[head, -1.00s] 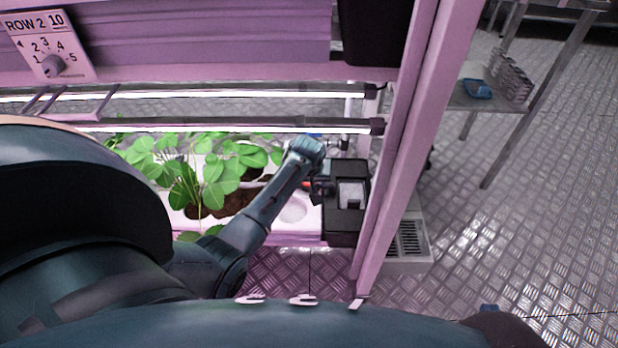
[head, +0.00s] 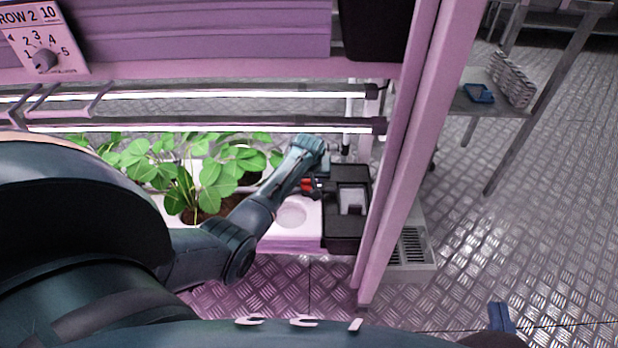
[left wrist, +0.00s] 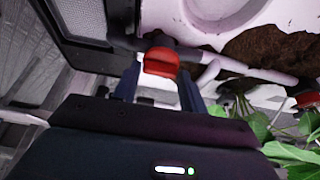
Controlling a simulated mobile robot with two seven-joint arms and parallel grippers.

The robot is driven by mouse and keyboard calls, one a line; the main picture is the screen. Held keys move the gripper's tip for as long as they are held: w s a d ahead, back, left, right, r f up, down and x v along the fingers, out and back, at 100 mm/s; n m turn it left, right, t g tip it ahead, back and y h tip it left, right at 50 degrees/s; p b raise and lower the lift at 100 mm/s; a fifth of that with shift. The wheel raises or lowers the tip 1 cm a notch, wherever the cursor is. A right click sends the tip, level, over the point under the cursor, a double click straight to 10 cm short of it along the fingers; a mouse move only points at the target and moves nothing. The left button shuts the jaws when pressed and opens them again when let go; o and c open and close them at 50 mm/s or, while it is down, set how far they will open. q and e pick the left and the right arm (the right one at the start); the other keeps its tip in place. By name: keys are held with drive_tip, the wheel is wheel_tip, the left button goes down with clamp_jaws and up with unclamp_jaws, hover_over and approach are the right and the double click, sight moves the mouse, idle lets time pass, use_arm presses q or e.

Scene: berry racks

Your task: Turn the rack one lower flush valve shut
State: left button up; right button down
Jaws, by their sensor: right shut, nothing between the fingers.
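The red handle of the lower flush valve (left wrist: 161,62) sits on a dark fitting with a pale pipe in the left wrist view. In the head view a small red part (head: 308,185) shows beside the black box. My left gripper (left wrist: 160,72) has its two blue fingers apart, one on each side of the red handle. I cannot tell whether they touch it. In the head view, my left wrist largely hides this gripper (head: 316,186). My right gripper (head: 502,318) shows only as a small blue shape low at the right, away from the rack.
A black box (head: 345,238) stands at the tray's end, by the pink rack post (head: 400,170). Leafy plants (head: 190,170) grow in the white tray (head: 290,232). Another red part (left wrist: 306,100) shows at the right in the wrist view. A metal table (head: 470,103) stands beyond open floor.

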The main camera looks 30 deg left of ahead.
use_arm(q)
drive_tip(key=c, duration=0.5)
